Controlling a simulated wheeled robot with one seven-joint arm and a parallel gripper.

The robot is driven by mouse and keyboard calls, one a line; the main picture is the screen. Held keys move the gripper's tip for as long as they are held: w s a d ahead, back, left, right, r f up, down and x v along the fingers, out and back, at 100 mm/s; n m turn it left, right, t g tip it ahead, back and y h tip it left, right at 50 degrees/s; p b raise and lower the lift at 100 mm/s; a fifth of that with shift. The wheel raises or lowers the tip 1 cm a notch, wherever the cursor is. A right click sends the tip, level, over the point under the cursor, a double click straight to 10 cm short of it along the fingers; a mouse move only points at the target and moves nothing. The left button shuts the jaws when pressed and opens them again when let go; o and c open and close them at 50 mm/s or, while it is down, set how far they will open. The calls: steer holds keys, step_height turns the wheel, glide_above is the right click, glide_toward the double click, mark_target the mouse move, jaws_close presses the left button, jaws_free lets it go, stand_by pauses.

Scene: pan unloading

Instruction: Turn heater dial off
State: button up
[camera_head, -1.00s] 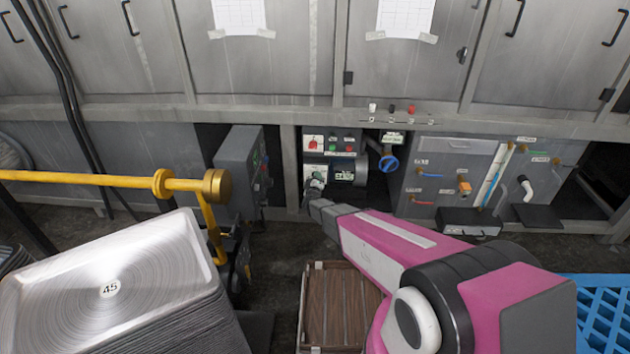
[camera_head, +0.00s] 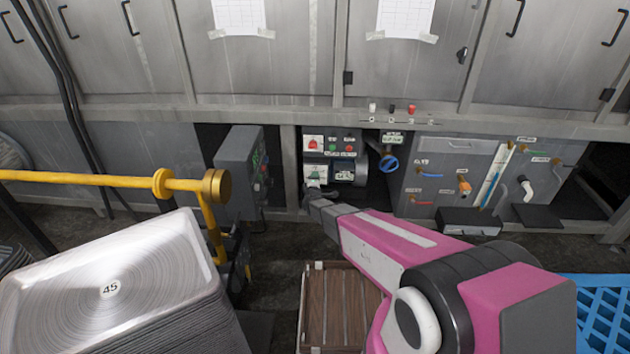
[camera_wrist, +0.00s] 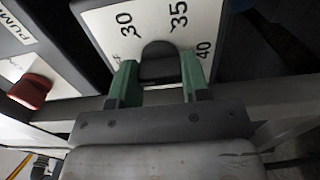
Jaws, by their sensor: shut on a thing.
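The heater dial (camera_wrist: 158,60) is a dark knob on a white plate (camera_wrist: 105,22) marked 30, 35 and 40, seen in the wrist view. My gripper (camera_wrist: 157,82) has green fingers on both sides of the dial and is shut on it. In the head view my gripper (camera_head: 316,188) is small, at the lower left of the control panel (camera_head: 335,148). The dial itself is mostly hidden there by my gripper. Which mark the dial points to cannot be made out.
A red switch (camera_wrist: 30,90) sits left of the dial plate. A blue valve wheel (camera_head: 388,163) is right of the panel and a grey control box (camera_head: 240,172) is left. A yellow bar (camera_head: 90,178) and stacked trays (camera_head: 110,265) stand at left. A wooden crate (camera_head: 340,305) lies below my arm.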

stand_by(0.3)
steer(key=o, duration=0.9)
steer(key=s, duration=1.1)
steer(key=shift+a, duration=0.2)
steer(key=shift+w, duration=0.1)
